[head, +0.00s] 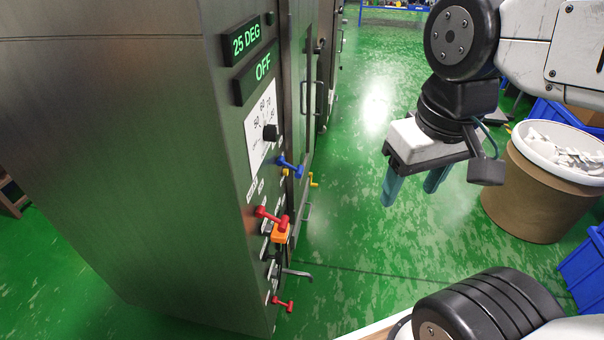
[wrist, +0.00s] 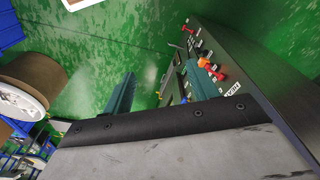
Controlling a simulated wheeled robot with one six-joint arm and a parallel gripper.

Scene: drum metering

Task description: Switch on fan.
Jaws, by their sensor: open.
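A dark metal control cabinet (head: 130,130) stands at the left in the head view. Its panel carries a blue lever (head: 291,167), a red lever (head: 268,215), an orange block (head: 281,232) and a lower red lever (head: 284,304). Small labels sit beside them; I cannot read which one marks the fan. In the wrist view the orange block (wrist: 204,63) and a red lever (wrist: 217,73) show near one finger. My gripper (head: 414,189) is open and empty, to the right of the panel and apart from it in the head view.
The panel's green displays (head: 246,40) read "25 DEG" and "OFF", above a dial with a black knob (head: 270,132). A brown drum (head: 528,195) with white pieces and blue bins (head: 582,265) stand at right. Green floor (head: 365,235) between is clear.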

